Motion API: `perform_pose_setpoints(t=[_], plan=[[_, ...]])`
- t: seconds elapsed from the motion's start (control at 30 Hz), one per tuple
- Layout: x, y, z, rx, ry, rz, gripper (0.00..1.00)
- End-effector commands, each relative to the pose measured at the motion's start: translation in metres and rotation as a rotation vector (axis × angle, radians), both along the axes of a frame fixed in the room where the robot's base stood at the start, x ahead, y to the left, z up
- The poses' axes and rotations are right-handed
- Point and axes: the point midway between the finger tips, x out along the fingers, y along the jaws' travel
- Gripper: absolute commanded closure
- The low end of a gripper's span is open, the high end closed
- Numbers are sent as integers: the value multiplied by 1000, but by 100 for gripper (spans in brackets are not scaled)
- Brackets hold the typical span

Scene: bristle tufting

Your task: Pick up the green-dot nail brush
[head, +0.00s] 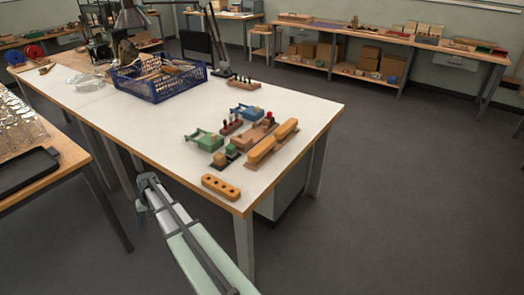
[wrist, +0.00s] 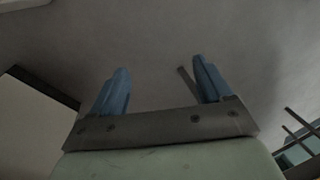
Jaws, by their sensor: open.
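My gripper (wrist: 160,72) shows in the wrist view with its two blue fingers wide apart and nothing between them. Grey floor lies beyond the fingertips. In the head view my arm reaches up from the bottom, beside the near edge of the white table and apart from the items on it. I cannot pick out a green-dot nail brush for certain. Two long tan wooden pieces (head: 261,150) (head: 287,130) lie side by side near the table's right edge. A wooden block with dark holes (head: 221,187) lies at the near corner. Any green dot is too small to tell.
Green (head: 205,139) and blue (head: 245,111) fixtures and small blocks crowd the white table (head: 170,143) beside the tan pieces. A blue basket (head: 158,85) and a lamp stand farther back. The table's left-middle is clear. A bench with a black tray (head: 25,175) stands at left.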

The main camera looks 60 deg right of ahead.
Motion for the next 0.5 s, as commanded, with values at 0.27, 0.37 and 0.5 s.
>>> perform_pose_setpoints(t=[0.27, 0.37, 0.5], plan=[[77, -71, 106, 2, -133, -76, 21], [95, -93, 141, 0, -173, -99, 21], [111, -122, 188, -4, -221, -130, 21]])
